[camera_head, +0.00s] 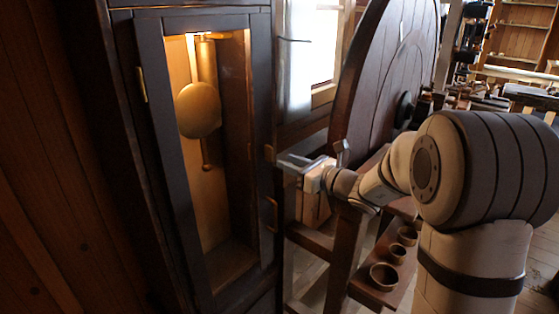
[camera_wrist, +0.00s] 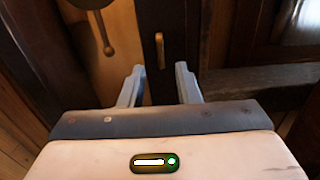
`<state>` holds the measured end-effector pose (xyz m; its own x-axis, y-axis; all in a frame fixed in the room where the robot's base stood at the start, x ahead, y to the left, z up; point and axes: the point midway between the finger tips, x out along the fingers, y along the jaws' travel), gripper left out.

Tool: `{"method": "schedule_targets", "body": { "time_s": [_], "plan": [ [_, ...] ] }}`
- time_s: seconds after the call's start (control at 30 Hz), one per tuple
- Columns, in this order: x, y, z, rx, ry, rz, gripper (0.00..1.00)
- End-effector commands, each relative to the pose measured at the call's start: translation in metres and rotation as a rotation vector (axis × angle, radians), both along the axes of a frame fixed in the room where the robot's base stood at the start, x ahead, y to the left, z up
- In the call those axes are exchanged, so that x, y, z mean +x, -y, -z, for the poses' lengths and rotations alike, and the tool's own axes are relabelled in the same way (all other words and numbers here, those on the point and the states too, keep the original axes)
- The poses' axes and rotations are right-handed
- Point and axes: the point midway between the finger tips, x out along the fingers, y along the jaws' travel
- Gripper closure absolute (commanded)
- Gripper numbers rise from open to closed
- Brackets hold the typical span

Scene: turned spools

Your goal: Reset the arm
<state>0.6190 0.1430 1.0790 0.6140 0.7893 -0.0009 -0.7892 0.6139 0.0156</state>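My gripper (camera_head: 290,163) is at the end of my arm, beside the right edge of a tall dark clock case (camera_head: 160,150). In the wrist view its two fingers (camera_wrist: 159,82) stand apart with nothing held between them. A small brass handle (camera_wrist: 159,50) on the dark upright shows beyond the fingertips, in line with the gap, and appears apart from them. In the head view a brass handle (camera_head: 272,214) is on the case's right side, below the gripper. A brass pendulum (camera_head: 198,110) hangs inside the case; part of it also shows in the wrist view (camera_wrist: 100,30).
A large dark wooden wheel (camera_head: 375,80) stands close behind my arm. A low wooden shelf (camera_head: 385,270) with round wooden bowls (camera_head: 384,276) lies under the arm. A wood-plank wall (camera_head: 50,160) is at the left. A bright window (camera_head: 312,45) and cluttered benches are behind.

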Motion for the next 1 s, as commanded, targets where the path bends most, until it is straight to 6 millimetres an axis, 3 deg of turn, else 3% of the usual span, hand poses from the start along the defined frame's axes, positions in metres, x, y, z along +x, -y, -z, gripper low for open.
{"method": "schedule_targets", "body": {
  "time_s": [0.2,0.57,0.67,0.73,0.87,1.0],
  "plan": [
    [-0.011,0.013,0.0,0.0,0.0,0.0,0.7],
    [-0.016,0.01,-0.001,-0.026,0.009,-0.017,0.7],
    [-0.037,0.001,-0.002,-0.124,0.044,-0.081,0.7],
    [-0.062,-0.007,-0.001,-0.239,0.09,-0.158,0.7],
    [-0.119,-0.015,0.008,-0.516,0.208,-0.344,0.7],
    [-0.178,-0.007,0.025,-0.817,0.352,-0.556,0.7]
  ]
}}
